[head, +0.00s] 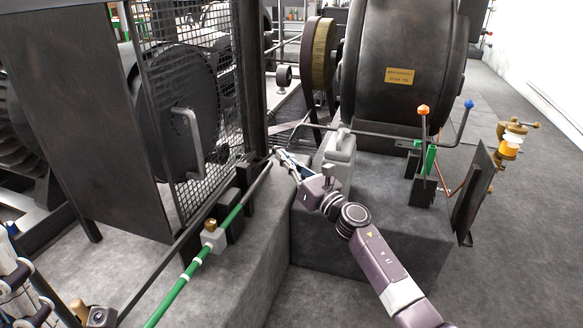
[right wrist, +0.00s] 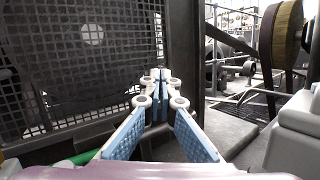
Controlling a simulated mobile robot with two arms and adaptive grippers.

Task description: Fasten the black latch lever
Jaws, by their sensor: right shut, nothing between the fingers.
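My right gripper (head: 281,154) is shut and empty at the foot of a black post (head: 250,75), beside the mesh guard door (head: 184,95). In the right wrist view its blue-padded fingers (right wrist: 160,78) meet at the tips in front of the post's lower part. I cannot clearly make out the black latch lever against the dark post and guard. Dark blocky parts (head: 236,222) sit low by the door, left of my gripper. Part of my left arm shows at the lower left edge, but its finger state is unclear.
A grey housing (head: 340,150) stands just right of my right gripper. A green rod (head: 190,270) runs low across the left front. A large dark machine drum (head: 400,40) and orange- and blue-knobbed levers stand on the plinth at right. Floor at lower middle is clear.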

